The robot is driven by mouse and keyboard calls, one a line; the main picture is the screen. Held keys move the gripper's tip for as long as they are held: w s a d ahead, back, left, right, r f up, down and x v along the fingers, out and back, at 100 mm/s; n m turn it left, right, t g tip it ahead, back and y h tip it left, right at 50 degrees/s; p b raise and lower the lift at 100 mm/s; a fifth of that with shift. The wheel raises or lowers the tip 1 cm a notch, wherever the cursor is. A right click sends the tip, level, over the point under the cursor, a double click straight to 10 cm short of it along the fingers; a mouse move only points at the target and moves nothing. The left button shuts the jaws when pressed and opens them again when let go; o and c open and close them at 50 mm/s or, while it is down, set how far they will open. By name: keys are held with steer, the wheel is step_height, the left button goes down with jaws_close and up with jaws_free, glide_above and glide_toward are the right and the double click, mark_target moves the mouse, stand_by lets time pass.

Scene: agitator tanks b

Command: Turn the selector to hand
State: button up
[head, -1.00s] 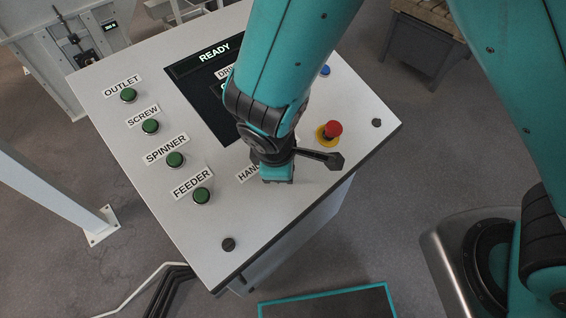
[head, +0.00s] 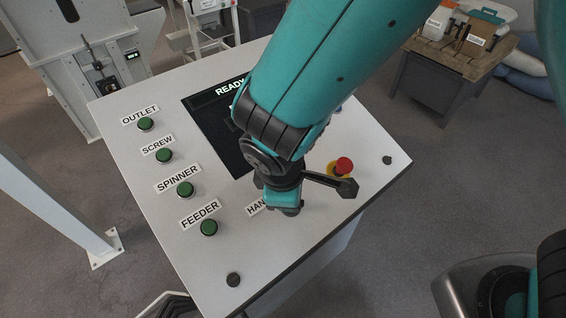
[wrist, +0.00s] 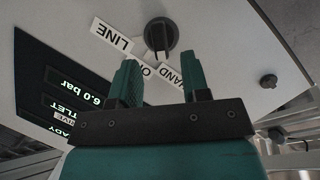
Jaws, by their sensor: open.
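The selector (wrist: 160,36) is a round black knob with a raised grip on the pale panel, at the top of the wrist view. Labels LINE (wrist: 111,37) and HAND (wrist: 183,72) sit around it, with a third partly hidden label starting with O between them. I cannot tell which label the grip points to. My gripper (wrist: 160,80) is open and empty, its two fingers spread below the knob in that view and apart from it. In the head view my gripper (head: 284,208) is low over the panel beside the HAND label and hides the selector.
A red emergency stop (head: 343,166) on a yellow base stands right of my gripper. Green buttons OUTLET (head: 145,124), SCREW (head: 164,156), SPINNER (head: 185,189) and FEEDER (head: 209,227) line the left. A screen (head: 215,130) lies behind.

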steer(key=v, duration=1.2)
steer(key=shift+r, duration=0.25)
steer(key=s+d+r+m+g+y, duration=0.1)
steer(key=s+d+r+m+y, duration=0.2)
steer(key=d, duration=0.3)
steer(key=s+d+r+m+g+y, duration=0.1)
steer(key=s+d+r+m+y, duration=0.1)
steer(key=s+d+r+m, duration=0.1)
steer(key=d+r+m, duration=0.1)
steer(key=d+m, duration=0.1)
steer(key=d, duration=0.1)
steer(key=shift+s+d+r+m+y, duration=0.3)
steer(key=shift+r+y, duration=0.1)
